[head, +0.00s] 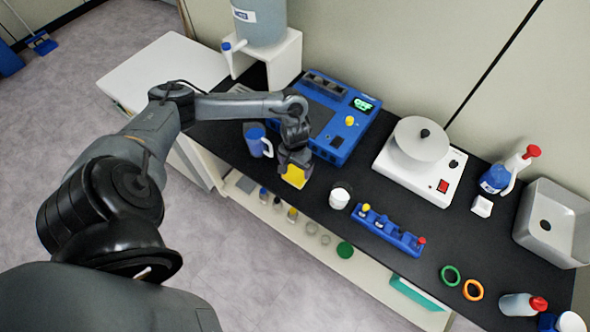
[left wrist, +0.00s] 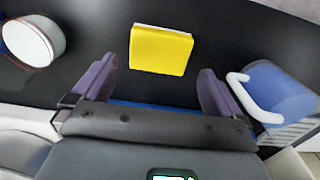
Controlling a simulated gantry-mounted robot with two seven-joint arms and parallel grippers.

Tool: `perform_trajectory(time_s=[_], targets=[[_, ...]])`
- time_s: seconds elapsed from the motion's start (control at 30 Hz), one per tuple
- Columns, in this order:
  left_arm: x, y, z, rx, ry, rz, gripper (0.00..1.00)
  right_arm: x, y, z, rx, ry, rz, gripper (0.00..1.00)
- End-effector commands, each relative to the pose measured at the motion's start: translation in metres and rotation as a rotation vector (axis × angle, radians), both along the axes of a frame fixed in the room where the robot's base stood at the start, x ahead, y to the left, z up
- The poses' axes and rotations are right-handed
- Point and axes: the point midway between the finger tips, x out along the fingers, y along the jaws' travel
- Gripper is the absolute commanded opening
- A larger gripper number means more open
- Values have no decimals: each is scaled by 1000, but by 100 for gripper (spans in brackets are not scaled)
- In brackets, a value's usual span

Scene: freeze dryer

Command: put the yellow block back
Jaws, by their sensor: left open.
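The yellow block (head: 295,176) lies on the black bench top near its front edge, just below my left gripper in the head view. In the left wrist view the yellow block (left wrist: 160,50) sits beyond the fingertips, between their lines, with clear bench around it. My left gripper (head: 292,163) is open and empty; its two purple-grey fingers show in the left wrist view (left wrist: 160,82), apart from the block. My right gripper is not in view.
A blue mug with a white handle (head: 258,142) stands left of the gripper, and a white cup (head: 340,198) stands right. A blue device (head: 335,120) is behind. A blue rack (head: 387,231) and a white hotplate-like device (head: 419,165) are further right.

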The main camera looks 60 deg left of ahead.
Motion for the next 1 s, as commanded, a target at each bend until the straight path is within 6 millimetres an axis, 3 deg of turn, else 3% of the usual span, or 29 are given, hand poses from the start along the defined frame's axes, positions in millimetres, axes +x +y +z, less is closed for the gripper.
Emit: perform_trajectory(time_s=[0.2, 0.4, 1.0], targets=[[1, 0, 39, 0, -1, -1, 100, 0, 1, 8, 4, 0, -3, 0], [0, 0, 56, 0, 0, 0, 100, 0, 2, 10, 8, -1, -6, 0], [-2, 0, 59, -1, 5, 0, 100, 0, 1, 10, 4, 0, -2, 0]])
